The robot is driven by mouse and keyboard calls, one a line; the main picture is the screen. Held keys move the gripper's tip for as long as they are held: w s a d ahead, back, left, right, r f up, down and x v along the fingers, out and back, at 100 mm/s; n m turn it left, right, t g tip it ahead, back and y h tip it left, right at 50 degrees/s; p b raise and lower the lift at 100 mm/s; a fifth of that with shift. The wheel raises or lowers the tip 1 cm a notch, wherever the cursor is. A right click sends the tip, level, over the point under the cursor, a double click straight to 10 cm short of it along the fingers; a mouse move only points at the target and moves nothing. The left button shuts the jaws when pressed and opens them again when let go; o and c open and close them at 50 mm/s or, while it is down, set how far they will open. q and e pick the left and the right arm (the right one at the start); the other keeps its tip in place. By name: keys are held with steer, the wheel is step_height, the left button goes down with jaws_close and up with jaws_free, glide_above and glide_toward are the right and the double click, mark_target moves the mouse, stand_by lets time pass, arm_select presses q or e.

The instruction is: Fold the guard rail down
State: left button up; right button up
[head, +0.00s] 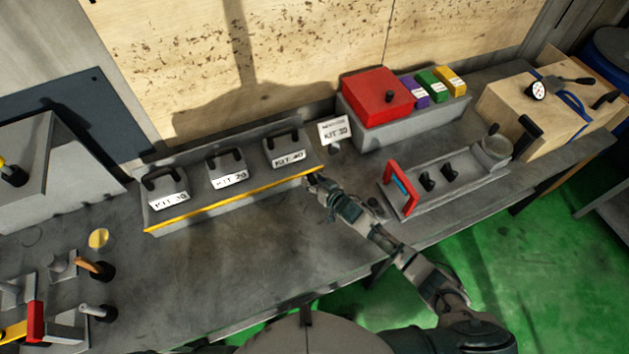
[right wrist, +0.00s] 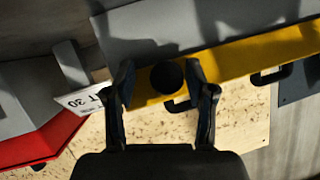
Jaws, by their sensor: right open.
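The guard rail (head: 235,200) is a long yellow bar along the front edge of a grey tray (head: 148,213) on the bench. It stands in front of several grey kit blocks with black handles. In the right wrist view the yellow rail (right wrist: 268,52) crosses the upper right, with a round black knob (right wrist: 167,77) near its left end. My right gripper (head: 316,182) is at the rail's right end. In the right wrist view it is open (right wrist: 165,92), one finger on each side of the knob. I cannot tell whether the fingers touch it. My left gripper is not in view.
A KIT 30 sign (head: 334,130) stands just right of the tray. A red box (head: 376,94) is behind it. A grey fixture with a red frame (head: 402,190) stands right of my right arm. Handled tools (head: 97,268) are at left.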

steer(key=shift+a, duration=0.35)
jaws_close()
steer(key=shift+s+a+r, duration=0.1)
steer(key=shift+f+t+b, duration=0.4)
steer(key=shift+f+b, duration=0.1)
steer(key=shift+b, duration=0.55)
steer(key=shift+y, duration=0.3)
steer(key=shift+d+r+t, duration=0.2)
steer(key=shift+t, duration=0.1)
jaws_free()
steer(key=shift+a, duration=0.1)
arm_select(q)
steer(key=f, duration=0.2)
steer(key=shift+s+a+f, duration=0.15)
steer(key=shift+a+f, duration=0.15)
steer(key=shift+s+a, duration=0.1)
